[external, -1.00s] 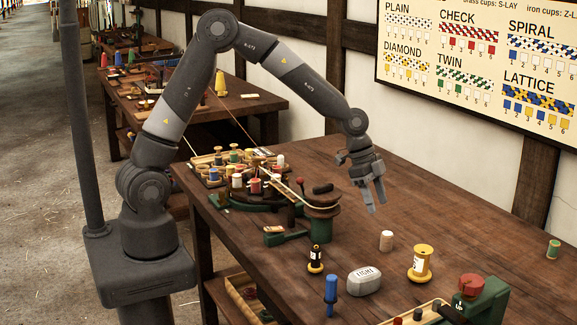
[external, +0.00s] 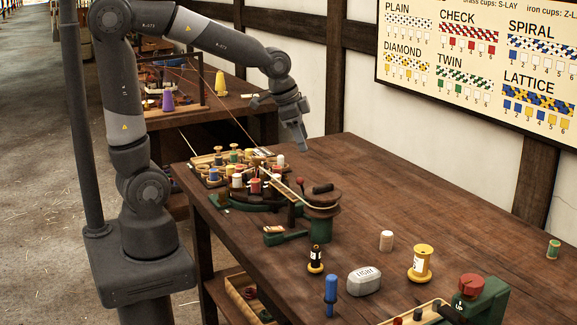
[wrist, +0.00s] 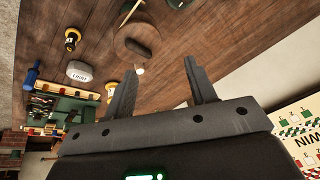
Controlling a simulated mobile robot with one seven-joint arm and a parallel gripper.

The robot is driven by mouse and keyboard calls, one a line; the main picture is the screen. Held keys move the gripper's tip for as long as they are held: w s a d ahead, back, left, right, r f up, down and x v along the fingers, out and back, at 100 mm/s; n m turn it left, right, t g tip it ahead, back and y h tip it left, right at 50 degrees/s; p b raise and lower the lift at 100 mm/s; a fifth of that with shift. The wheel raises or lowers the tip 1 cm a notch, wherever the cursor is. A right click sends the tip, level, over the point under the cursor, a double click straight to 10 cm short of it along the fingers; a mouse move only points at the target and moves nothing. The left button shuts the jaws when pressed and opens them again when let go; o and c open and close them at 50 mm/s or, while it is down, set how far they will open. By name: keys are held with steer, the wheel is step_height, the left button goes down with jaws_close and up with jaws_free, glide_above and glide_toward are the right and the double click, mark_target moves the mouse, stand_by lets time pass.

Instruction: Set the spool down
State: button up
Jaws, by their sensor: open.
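A small cream spool (external: 386,240) stands upright on the wooden table, just right of the green-based winder. A larger yellow spool (external: 420,263) stands to its right, and a small green spool (external: 553,249) stands far right. I cannot tell which one the task means. My gripper (external: 303,147) is raised over the far left part of the table, behind the winder, well away from these spools. In the wrist view its two fingers (wrist: 160,70) are apart with nothing held between them. The cream spool (wrist: 140,70) shows beyond the left finger, which partly hides the yellow spool (wrist: 111,88).
The winder (external: 321,215) and a rack of several coloured spools (external: 238,170) crowd the left side. The table's back middle is clear.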

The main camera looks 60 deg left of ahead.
steer(key=s+a+r+n, duration=0.1)
steer(key=s+a+n, duration=0.2)
steer(key=s, duration=0.5)
steer(key=s+a+r+n+t, duration=0.1)
steer(key=s+a+r+n, duration=0.1)
steer(key=s+a, duration=0.4)
steer(key=shift+s+n+y, duration=0.3)
steer(key=shift+s+n, duration=0.5)
steer(key=shift+s, duration=0.3)
